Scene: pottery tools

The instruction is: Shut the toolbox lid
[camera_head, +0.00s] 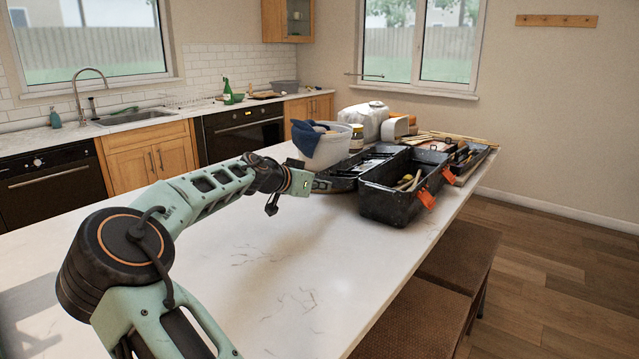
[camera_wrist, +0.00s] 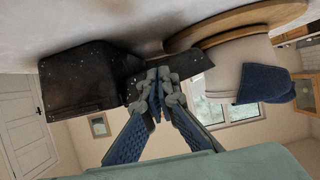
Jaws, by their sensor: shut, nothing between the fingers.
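The black toolbox (camera_head: 385,206) stands open on the white worktop, with orange latches on its front side and tools inside. Its lid (camera_head: 372,160) appears folded back on the left side, away from the latches. In the wrist view, which is roughly upside down, the toolbox (camera_wrist: 85,85) is the dark body at left. A flatter dark part beside it (camera_wrist: 148,68) looks like the lid. My gripper (camera_wrist: 156,88) is shut and empty, its fingertips overlapping that dark part; contact cannot be told. In the head view my gripper (camera_head: 322,185) is just left of the lid, partly hidden by my wrist.
A pale bucket (camera_head: 330,147) with a blue cloth (camera_head: 306,136) stands behind my gripper. A white bag (camera_head: 364,118), a jar (camera_head: 357,136) and loose tools crowd the far end. The near worktop (camera_head: 290,285) is clear. Brown stools (camera_head: 415,318) stand along the right edge.

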